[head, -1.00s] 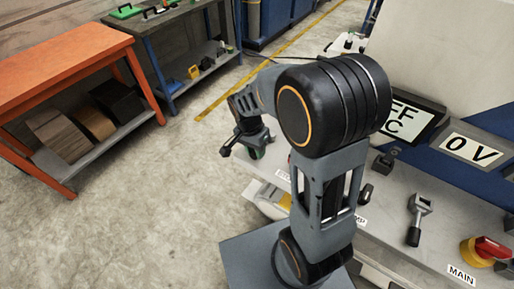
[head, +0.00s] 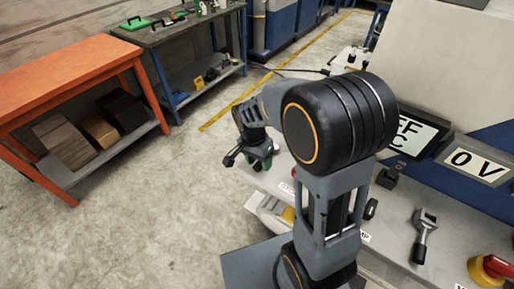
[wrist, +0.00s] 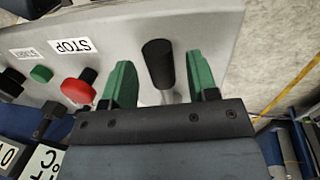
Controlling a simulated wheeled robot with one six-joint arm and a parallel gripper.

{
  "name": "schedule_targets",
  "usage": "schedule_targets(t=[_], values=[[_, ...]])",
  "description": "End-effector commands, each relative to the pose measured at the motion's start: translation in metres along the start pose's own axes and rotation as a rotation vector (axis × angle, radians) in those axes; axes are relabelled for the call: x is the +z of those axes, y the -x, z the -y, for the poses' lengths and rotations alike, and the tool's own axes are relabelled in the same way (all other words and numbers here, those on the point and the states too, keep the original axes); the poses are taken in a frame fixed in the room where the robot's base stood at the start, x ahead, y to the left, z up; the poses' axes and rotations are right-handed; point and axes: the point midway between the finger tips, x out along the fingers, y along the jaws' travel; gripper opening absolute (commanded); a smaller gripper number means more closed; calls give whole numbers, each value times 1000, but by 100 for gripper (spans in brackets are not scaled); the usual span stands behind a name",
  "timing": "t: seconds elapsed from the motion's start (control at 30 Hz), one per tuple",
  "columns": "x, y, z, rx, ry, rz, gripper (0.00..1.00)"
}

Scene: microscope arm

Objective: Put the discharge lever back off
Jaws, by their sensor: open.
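My gripper (wrist: 160,60) is open, its two green fingers pointing at the grey console. A lever with a black grip (wrist: 157,62) on a metal stem appears between the fingers in the wrist view, with a gap on each side. No label naming it is visible, so I cannot confirm that it is the discharge lever. In the head view my gripper (head: 256,162) is over the far left end of the console (head: 400,230); the lever is hidden or too small to tell there.
A red button (wrist: 77,91) stands beside the left finger, near the STOP label (wrist: 70,46). A green button (wrist: 41,74) is farther left. Another lever (head: 424,238) and a red-and-yellow switch (head: 490,268) sit along the console. Open floor lies left.

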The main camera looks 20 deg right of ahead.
Motion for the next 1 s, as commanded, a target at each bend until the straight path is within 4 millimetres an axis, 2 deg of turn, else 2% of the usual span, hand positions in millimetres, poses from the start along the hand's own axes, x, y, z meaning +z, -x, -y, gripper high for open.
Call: schedule_targets(t=[0.4, 0.6, 0.8, 1.0], values=[[0, 80, 1, -6, 1, -3, 54], [0, 112, 1, -4, 1, -3, 54], [0, 128, 0, -2, 1, -2, 54], [0, 132, 0, -2, 1, -1, 54]])
